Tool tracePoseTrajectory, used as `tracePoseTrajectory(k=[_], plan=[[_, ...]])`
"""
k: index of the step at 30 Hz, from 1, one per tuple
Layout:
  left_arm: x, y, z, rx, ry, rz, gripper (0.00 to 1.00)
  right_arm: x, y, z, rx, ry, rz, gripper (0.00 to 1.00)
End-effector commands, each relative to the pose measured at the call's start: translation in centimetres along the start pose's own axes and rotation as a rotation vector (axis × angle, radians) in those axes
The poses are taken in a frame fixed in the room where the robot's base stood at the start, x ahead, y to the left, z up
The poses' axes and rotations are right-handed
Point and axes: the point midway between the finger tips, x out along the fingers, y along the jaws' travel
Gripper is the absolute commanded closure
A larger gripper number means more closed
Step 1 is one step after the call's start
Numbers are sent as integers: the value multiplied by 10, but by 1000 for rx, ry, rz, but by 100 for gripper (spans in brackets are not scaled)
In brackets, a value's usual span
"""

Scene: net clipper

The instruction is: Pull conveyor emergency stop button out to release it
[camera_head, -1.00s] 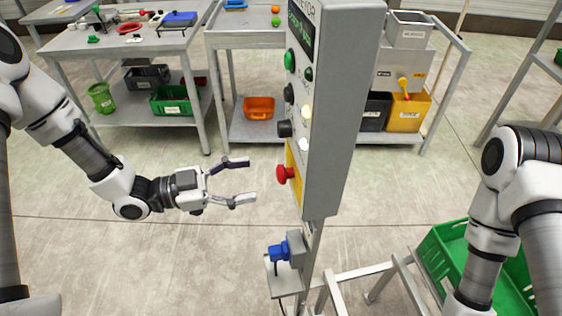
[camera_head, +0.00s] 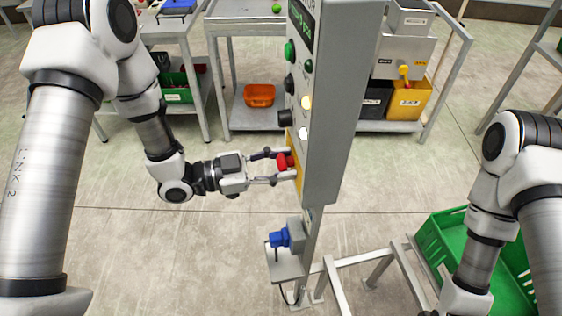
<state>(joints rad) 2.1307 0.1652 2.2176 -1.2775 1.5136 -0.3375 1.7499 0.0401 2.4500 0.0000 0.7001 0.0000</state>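The red emergency stop button (camera_head: 283,162) sticks out from a yellow plate low on the left-facing side of the grey conveyor control box (camera_head: 336,110). My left gripper (camera_head: 284,165) is at the button, with one finger above it and one below. The fingers look spread, and I cannot see clear contact with the red head. My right arm (camera_head: 485,225) is at the right edge, and its gripper is out of the frame.
The control box stands on a post with a blue connector (camera_head: 279,238) on a small shelf below. A green crate (camera_head: 447,240) lies at the lower right. Tables with an orange bin (camera_head: 259,95) and a yellow bin (camera_head: 407,106) stand behind.

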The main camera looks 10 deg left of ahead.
Motion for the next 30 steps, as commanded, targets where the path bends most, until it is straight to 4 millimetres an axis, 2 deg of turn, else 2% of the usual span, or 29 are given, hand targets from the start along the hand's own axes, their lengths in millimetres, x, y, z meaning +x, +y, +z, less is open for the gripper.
tracePoseTrajectory(k=[1,2,10,17,18,20,30], plan=[[0,0,0,1,0,-1,92,0,0,0,0,0,0,60],[0,-1,0,1,0,-1,100,0,0,0,0,0,0,60],[-7,-1,1,2,2,-4,100,7,0,0,0,0,0,60],[-8,-1,-1,2,1,-2,100,5,0,0,0,0,0,60],[-8,-1,-1,1,1,-2,52,5,0,0,0,0,0,60],[-8,-1,-1,1,1,-2,32,5,0,0,0,0,0,60],[-9,-1,0,1,0,-2,32,6,0,0,0,0,0,60]])
